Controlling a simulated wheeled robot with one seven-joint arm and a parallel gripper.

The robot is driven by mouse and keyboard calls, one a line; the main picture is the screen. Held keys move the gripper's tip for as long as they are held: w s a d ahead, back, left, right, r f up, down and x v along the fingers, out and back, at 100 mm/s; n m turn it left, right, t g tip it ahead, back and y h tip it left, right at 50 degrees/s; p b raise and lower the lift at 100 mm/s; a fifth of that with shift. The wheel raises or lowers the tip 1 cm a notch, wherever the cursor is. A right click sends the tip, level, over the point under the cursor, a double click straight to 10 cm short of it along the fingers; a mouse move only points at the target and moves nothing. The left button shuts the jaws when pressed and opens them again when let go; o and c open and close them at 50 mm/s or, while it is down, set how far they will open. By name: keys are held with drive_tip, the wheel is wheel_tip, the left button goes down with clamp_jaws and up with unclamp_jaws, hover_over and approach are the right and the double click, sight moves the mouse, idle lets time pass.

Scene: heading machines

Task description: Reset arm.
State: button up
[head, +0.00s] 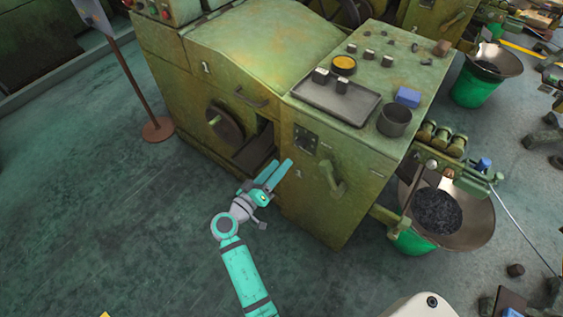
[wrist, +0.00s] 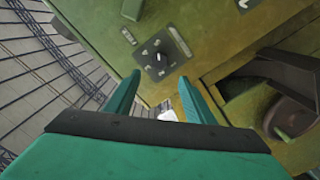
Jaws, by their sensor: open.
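My teal arm reaches up from the bottom of the head view. In the wrist view, my gripper (wrist: 155,88) points at the machine's green face, with a dark rotary switch plate (wrist: 161,52) beyond the fingertips. I cannot tell whether the fingertips touch the machine.
A grey tray (head: 318,101) and a dark cup (head: 394,118) sit on the machine top. A basin of dark pieces (head: 470,225) stands right. A rusty stand (head: 157,130) is at left. The floor at left (head: 90,220) is clear.

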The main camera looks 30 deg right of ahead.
drive_tip(key=shift+s, duration=0.15)
idle(0.3)
drive_tip(key=s+a+f+n+t+y, duration=0.4)
drive_tip(key=s+a+f+y, duration=0.3)
drive_tip(key=f, duration=0.5)
drive_tip(key=s+a+f+n+t+y, duration=0.15)
drive_tip(key=s+a+y, duration=0.25)
drive_tip(key=s+a, duration=0.55)
drive_tip(key=s+a+r+n+t+y, duration=0.1)
drive_tip(key=s+a+r+y, duration=0.3)
drive_tip(key=s+a, duration=0.45)
drive_tip(key=s+a+r+m+t+y, duration=0.1)
drive_tip(key=s+r+t, duration=0.1)
drive_tip(key=s+r, duration=0.6)
wheel_tip(320, 180, up, 4)
drive_tip(key=shift+a+r+m+y, duration=0.1)
drive_tip(key=shift+a+m+y, duration=0.15)
drive_tip(key=shift+m+y, duration=0.1)
